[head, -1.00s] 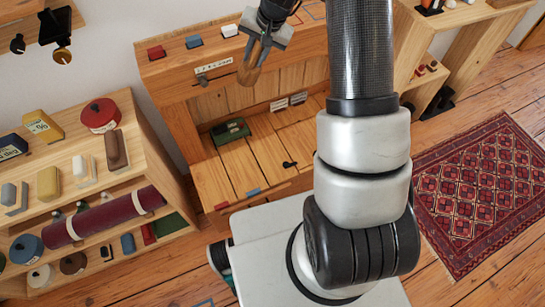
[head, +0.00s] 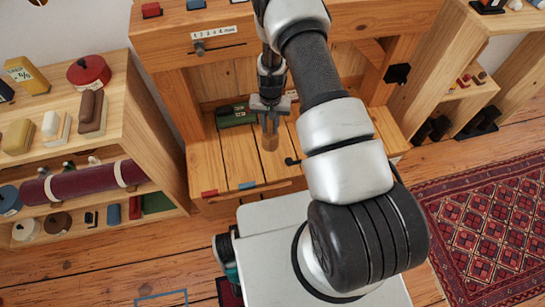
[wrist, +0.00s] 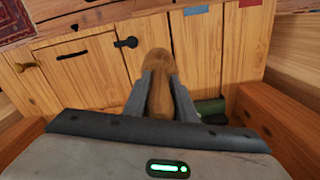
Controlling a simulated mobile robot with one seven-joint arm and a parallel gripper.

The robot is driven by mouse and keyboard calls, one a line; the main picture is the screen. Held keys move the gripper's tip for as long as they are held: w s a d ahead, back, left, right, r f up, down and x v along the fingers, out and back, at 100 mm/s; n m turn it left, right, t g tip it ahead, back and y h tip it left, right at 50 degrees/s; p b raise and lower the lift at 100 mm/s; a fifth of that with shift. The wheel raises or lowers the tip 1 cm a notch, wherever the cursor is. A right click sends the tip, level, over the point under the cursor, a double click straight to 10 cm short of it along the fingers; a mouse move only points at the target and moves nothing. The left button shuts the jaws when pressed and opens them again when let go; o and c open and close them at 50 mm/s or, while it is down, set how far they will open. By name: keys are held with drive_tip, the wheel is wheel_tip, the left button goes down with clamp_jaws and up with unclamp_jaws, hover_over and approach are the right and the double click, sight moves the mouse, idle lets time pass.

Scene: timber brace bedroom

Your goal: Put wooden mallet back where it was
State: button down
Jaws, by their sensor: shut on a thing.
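The wooden mallet (wrist: 156,68) is between the fingers of my gripper (wrist: 159,88) in the wrist view; a rounded light-brown wooden end shows, and the rest is hidden by the gripper. In the head view my gripper (head: 270,112) points down over the plank surface of the wooden bench (head: 240,160), with the mallet (head: 269,136) hanging below the fingers. I cannot tell whether the mallet touches the planks.
A green case (head: 236,115) lies on the planks behind and left of my gripper. A small black knob (head: 292,161) is at right. Red (head: 209,194) and blue (head: 247,186) pieces sit at the bench's front edge. A loaded shelf (head: 125,120) stands left.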

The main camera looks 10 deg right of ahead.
sight(270, 141)
wheel_tip(270, 141, down, 10)
drive_tip(key=shift+f+b, duration=0.1)
drive_tip(key=shift+b, duration=0.7)
drive_tip(key=shift+f, duration=0.1)
drive_tip(key=c, duration=1.5)
unclamp_jaws()
drive_tip(key=shift+s, duration=0.1)
drive_tip(key=shift+o, duration=0.2)
